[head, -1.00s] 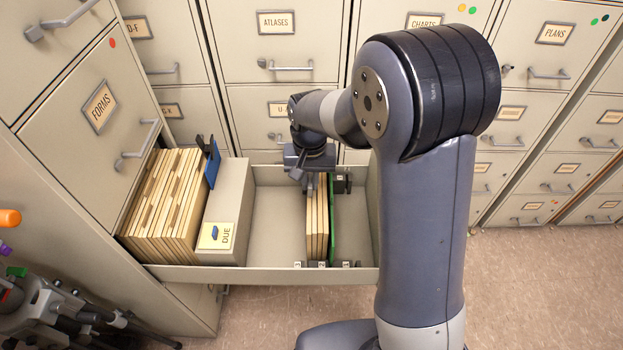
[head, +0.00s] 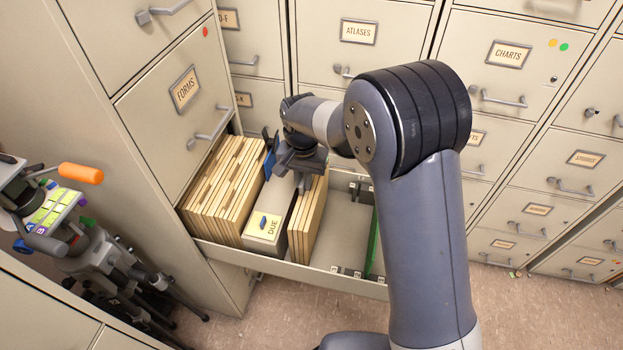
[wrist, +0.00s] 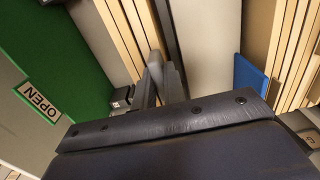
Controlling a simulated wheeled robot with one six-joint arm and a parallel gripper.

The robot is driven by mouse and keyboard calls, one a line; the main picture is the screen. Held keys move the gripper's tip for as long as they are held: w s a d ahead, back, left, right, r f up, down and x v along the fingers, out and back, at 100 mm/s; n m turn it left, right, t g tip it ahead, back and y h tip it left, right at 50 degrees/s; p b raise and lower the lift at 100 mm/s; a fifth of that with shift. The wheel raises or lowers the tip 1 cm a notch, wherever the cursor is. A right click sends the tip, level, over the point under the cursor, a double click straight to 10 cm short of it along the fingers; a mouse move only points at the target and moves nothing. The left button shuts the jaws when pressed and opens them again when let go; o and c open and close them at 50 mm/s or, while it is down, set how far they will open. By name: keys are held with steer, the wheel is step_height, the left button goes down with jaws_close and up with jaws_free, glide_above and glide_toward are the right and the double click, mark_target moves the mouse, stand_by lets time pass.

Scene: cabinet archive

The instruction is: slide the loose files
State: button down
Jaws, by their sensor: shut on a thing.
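The loose files (head: 308,222) are a few tan folders standing upright in the open drawer (head: 300,276), close against the right side of the grey block marked DUE (head: 265,228). My gripper (head: 303,165) is down at the far end of these files, and my wrist partly hides their tops. In the wrist view, the finger tips (wrist: 160,80) are together at the loose files (wrist: 118,35), next to a dark strip. The exact grip is hard to see. A green panel (head: 373,247) stands upright farther right; it shows an OPEN label in the wrist view (wrist: 40,100).
A packed row of files (head: 222,190) fills the drawer's left, with a blue tab piece (head: 270,158) beside it. The drawer floor (head: 340,235) is bare between the loose files and the green panel. Small dark numbered blocks (head: 350,272) sit along the front.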

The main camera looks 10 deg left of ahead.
steer(key=c, duration=1.5)
jaws_free()
steer(key=shift+r, duration=0.1)
step_height(320, 180, up, 11)
steer(key=shift+f, duration=0.2)
step_height(320, 180, down, 11)
steer(key=shift+r, duration=0.2)
steer(key=shift+d+f, duration=0.1)
steer(key=shift+f, duration=0.1)
steer(key=shift+d+r, duration=0.1)
steer(key=shift+d, duration=0.15)
